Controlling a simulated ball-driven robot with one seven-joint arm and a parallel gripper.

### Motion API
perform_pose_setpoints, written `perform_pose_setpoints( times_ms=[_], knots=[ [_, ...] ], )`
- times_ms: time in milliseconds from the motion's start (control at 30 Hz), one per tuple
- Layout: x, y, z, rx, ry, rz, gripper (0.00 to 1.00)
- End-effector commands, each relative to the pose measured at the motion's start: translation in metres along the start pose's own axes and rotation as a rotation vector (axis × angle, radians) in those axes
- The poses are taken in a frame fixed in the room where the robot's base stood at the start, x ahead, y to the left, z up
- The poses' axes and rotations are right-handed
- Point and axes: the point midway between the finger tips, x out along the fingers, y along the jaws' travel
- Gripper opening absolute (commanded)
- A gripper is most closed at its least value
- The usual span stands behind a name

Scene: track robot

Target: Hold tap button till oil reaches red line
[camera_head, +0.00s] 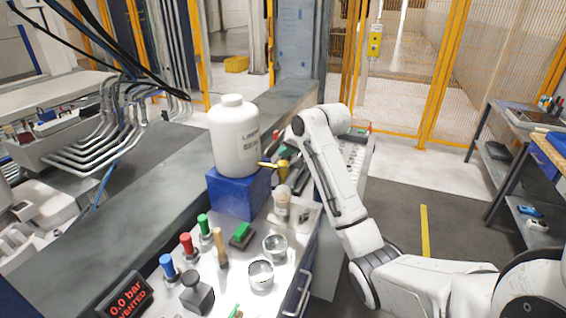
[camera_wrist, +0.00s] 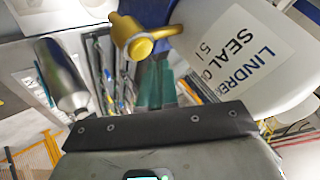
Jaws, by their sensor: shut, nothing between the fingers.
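A white oil bottle (camera_head: 235,135) stands upright on a blue block (camera_head: 238,193). It also shows in the wrist view (camera_wrist: 255,50), with a label reading "SEAL O". A brass tap (camera_head: 268,165) sticks out of its lower side; in the wrist view the tap (camera_wrist: 140,40) is close beyond my fingertips. My gripper (camera_wrist: 160,85) is shut and empty, below the tap in that picture and apart from it. A small pale container (camera_head: 282,195) stands below the tap on the bench. I cannot make out a red line or an oil level.
Metal cups (camera_head: 261,273) stand on the bench front. Red (camera_head: 187,245), green and blue-handled tools stand left of them. A display (camera_head: 125,300) reads "0.0 bar VENTED". A grey metal cylinder (camera_wrist: 62,75) is left of my fingers in the wrist view.

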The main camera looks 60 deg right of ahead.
Motion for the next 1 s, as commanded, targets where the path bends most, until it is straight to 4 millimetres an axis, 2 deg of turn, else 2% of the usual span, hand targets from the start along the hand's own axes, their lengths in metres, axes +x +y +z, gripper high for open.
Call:
perform_pose_setpoints(
  times_ms=[567,1000],
  knots=[
    [-0.033,-0.025,-0.024,-0.001,0.001,-0.001,0.0],
    [-0.034,-0.025,-0.025,0.0,0.0,0.0,0.0]
  ],
)
